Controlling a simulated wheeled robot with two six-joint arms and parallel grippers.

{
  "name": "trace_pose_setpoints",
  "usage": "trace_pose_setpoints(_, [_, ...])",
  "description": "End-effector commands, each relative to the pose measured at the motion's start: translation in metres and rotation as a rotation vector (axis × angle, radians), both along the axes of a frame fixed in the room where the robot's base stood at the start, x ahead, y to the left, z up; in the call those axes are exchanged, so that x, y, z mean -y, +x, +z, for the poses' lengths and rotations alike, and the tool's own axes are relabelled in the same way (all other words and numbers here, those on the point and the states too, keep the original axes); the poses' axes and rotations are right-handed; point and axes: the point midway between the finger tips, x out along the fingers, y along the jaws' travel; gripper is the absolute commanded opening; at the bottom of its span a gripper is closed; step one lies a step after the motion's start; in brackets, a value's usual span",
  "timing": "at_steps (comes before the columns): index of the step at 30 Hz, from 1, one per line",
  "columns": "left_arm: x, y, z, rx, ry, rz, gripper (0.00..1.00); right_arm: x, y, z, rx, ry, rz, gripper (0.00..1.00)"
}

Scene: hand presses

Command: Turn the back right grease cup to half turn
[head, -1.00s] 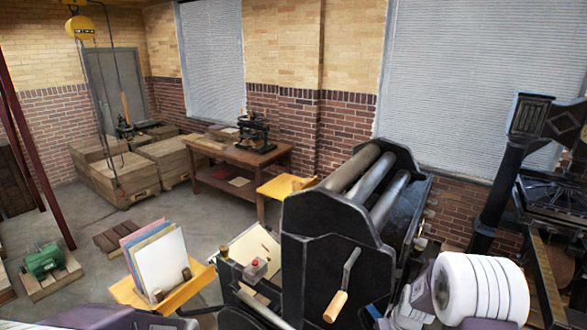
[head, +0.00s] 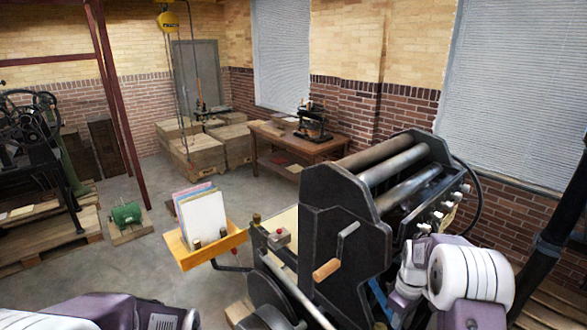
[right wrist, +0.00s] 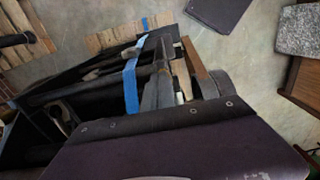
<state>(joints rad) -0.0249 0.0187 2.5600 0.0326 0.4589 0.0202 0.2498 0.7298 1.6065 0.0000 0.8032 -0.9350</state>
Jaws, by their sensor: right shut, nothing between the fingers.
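The black hand press (head: 335,205) stands in the middle right of the head view, with grey rollers on top and a wooden-handled crank on its near side. Several small pale knobs (head: 437,215), apparently the grease cups, run along its right side. I cannot tell which is the back right one or how it is turned. My right gripper (head: 402,298) is low, beside the press's near right side and apart from the knobs. It is shut and empty. In the right wrist view no grease cup can be made out. My left arm shows at lower left; its gripper is out of view.
A yellow shelf (head: 228,240) with upright cards juts from the press's left. A wooden table (head: 315,147) with a small press and crates (head: 195,158) stand behind. A green motor (head: 127,214) sits on a pallet. The floor between is clear.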

Motion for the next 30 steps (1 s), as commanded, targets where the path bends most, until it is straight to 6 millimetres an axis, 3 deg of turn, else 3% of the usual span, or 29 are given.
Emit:
trace_pose_setpoints(11, [0.000,0.000,-0.001,0.000,0.000,0.000,0.53,0.005,0.004,-0.005,-0.003,0.000,0.022,0.00])
trace_pose_setpoints(21, [0.000,0.000,-0.043,0.000,0.000,0.000,0.53,0.004,0.004,-0.052,-0.003,0.001,0.022,0.00])
trace_pose_setpoints(30, [0.000,0.000,-0.050,0.000,0.000,0.000,0.53,0.004,0.004,-0.071,-0.003,0.000,0.022,0.00])
